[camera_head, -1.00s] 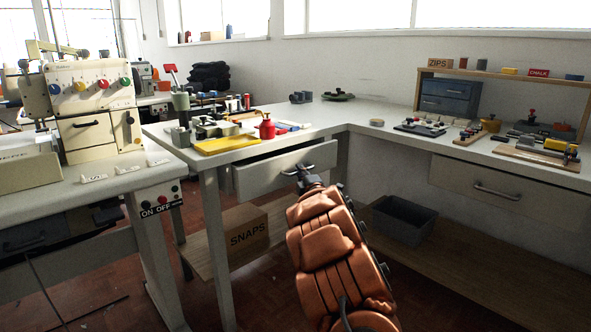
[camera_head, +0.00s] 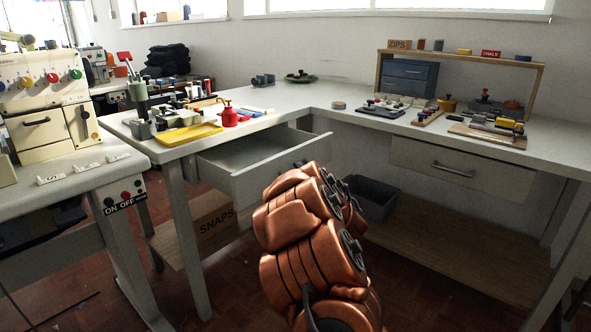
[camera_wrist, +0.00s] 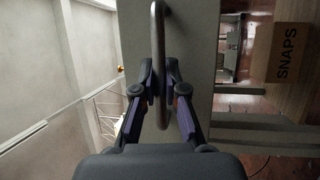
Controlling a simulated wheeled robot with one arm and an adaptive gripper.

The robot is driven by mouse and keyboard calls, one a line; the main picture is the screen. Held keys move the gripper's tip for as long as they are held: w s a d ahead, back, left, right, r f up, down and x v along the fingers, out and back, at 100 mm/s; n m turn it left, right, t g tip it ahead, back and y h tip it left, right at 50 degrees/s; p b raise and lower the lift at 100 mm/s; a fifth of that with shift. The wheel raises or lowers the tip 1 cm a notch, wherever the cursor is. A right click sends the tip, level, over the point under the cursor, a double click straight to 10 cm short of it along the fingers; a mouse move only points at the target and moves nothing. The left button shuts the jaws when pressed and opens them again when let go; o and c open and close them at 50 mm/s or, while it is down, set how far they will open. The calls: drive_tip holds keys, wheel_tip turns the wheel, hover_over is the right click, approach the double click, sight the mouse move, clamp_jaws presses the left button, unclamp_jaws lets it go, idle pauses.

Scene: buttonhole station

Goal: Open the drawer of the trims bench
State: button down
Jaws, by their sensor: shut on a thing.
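The drawer (camera_head: 243,163) under the left wing of the trims bench (camera_head: 279,97) stands well open, and its empty-looking inside shows from above. In the wrist view, its pale front (camera_wrist: 199,45) carries a curved metal handle (camera_wrist: 158,30). My gripper (camera_wrist: 160,98) is shut on this handle, one finger on each side of the bar. In the head view my copper-coloured arm hides the gripper and most of the handle.
A second drawer (camera_head: 462,171) on the right wing is shut. A SNAPS box (camera_head: 212,222) and a grey bin (camera_head: 371,199) sit on the lower shelf. Floor is clear in front.

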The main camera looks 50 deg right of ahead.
drive_tip(key=c, duration=1.2)
unclamp_jaws()
drive_tip(key=v, duration=1.2)
idle(0.4)
